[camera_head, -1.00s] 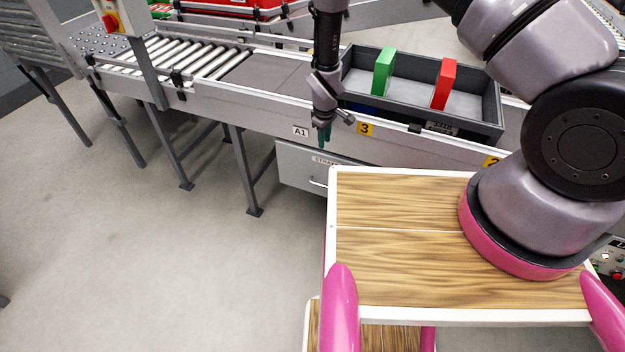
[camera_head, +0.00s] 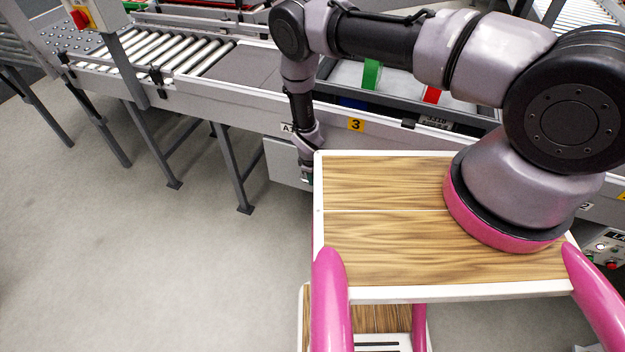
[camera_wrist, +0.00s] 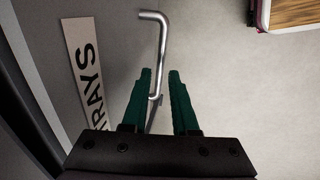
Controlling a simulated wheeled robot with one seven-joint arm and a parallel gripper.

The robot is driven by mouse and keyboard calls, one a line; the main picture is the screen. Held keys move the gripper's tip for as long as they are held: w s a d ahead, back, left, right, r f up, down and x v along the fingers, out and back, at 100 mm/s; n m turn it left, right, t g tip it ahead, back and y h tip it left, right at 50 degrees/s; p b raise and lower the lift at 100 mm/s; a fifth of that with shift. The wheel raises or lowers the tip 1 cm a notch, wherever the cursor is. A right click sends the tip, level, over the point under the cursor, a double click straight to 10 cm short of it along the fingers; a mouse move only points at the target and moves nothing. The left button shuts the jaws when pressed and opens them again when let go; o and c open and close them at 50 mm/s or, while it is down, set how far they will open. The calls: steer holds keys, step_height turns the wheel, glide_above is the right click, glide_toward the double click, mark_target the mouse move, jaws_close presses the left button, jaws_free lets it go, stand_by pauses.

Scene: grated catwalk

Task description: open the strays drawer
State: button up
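The strays drawer (camera_head: 284,168) is a grey-fronted drawer under the conveyor, partly hidden by my arm and my wood-topped base. In the wrist view its front (camera_wrist: 105,25) carries a white label (camera_wrist: 88,75) reading "STRAYS", partly covered by the gripper. A bent silver bar handle (camera_wrist: 161,50) stands on the front beside the label. My gripper (camera_wrist: 159,75) has dark green fingers, open, with the near part of the handle between them. A gap shows at the right finger; contact on the left is unclear. In the head view my gripper (camera_head: 307,178) is at the drawer front, fingertips mostly hidden.
Conveyor legs (camera_head: 231,165) stand to the left; floor in front is open.

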steer(key=shift+w+f, duration=0.2)
steer(key=shift+f, duration=0.85)
jaws_close()
stand_by(0.7)
